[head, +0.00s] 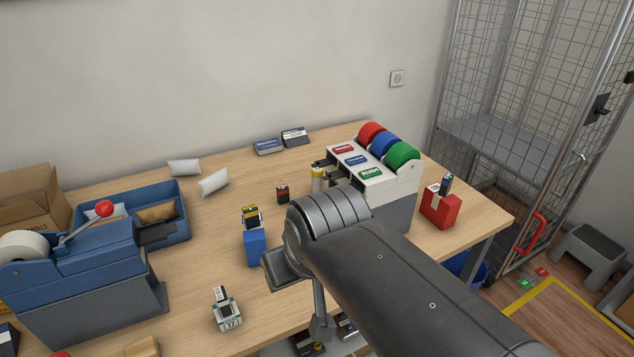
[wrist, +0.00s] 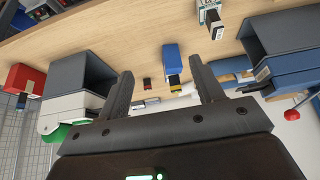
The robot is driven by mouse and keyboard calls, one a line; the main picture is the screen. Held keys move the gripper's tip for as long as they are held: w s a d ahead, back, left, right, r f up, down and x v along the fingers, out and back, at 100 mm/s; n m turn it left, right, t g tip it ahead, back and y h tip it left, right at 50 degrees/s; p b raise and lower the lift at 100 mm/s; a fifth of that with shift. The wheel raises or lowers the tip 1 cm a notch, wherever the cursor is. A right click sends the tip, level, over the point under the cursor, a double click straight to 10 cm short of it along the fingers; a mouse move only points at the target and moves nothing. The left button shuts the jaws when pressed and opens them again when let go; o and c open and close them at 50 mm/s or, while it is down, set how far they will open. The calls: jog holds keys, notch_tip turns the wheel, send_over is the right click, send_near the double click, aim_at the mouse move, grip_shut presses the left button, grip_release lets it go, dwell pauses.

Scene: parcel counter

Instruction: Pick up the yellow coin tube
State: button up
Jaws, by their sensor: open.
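A small upright cylinder with a yellow top (head: 317,178), which looks like the yellow coin tube, stands on the table beside the left end of the white label dispenser in the head view. I cannot make it out in the wrist view; my left finger may hide it. My gripper (wrist: 161,72) is open and empty, its two dark fingers spread wide above the table. In the head view my arm hides much of the gripper, which is nearer the camera than the cylinder and apart from it.
The dispenser (head: 394,180) carries red, blue and green rolls. A blue box (head: 255,248) with a yellow-and-black item on top stands left of my arm. A small dark red box (head: 283,194) is near the cylinder. A red holder (head: 439,210) is at right. Bare table lies around the cylinder's front.

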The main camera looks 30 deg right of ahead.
jog(key=shift+r, duration=0.1)
jog(key=w+d+r+n+h, duration=0.1)
jog(key=w+d+r+n, duration=0.3)
jog(key=w+r, duration=0.6)
jog(key=n+g+h, duration=0.3)
jog(key=n+g, duration=0.2)
jog(key=n, duration=1.2)
send_over(319, 178)
jog(key=w+a, duration=0.1)
jog(key=a, duration=0.2)
notch_tip(319, 178, down, 19)
jog(key=x, duration=1.1)
jog(key=shift+w+d, duration=0.15)
jog(key=shift+w, duration=0.1)
jog(key=c, duration=1.2)
